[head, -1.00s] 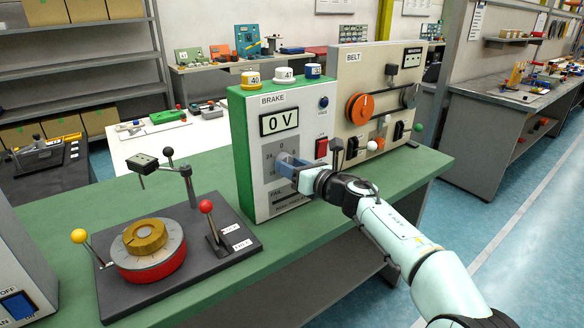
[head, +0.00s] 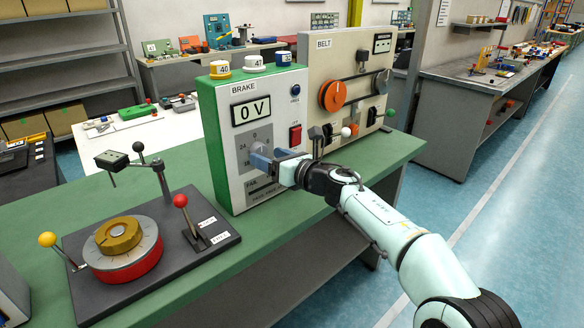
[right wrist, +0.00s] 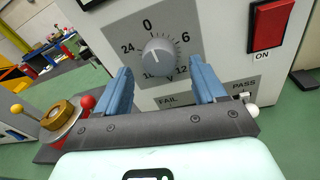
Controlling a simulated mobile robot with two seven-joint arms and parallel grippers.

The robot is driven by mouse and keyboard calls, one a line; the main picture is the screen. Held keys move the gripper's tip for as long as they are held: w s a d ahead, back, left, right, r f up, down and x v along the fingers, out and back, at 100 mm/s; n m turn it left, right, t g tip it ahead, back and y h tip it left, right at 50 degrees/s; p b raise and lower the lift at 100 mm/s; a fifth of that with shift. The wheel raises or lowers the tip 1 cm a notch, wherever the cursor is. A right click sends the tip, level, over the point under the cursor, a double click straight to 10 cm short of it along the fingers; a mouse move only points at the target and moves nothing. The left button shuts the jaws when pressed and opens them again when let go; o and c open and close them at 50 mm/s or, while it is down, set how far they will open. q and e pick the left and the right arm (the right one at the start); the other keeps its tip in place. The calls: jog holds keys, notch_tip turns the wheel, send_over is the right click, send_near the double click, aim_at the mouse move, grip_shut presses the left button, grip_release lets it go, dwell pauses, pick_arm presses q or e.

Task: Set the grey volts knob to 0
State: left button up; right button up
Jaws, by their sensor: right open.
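The plate is on the front of the BRAKE box (head: 222,150). The 0 mark is at the top of the dial; a thin pale line shows on the knob, but its exact direction is hard to read.
A red ON switch (right wrist: 270,25) is right of the dial, with PASS and FAIL labels below. A turntable fixture (head: 122,245) with upright levers stands left on the green bench (head: 290,215).

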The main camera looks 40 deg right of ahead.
jog(key=s+d, duration=0.1)
jog(key=s, duration=1)
jog(key=shift+s+d+r, duration=0.25)
jog(key=shift+d+r, duration=0.15)
jog(key=shift+r, duration=0.05)
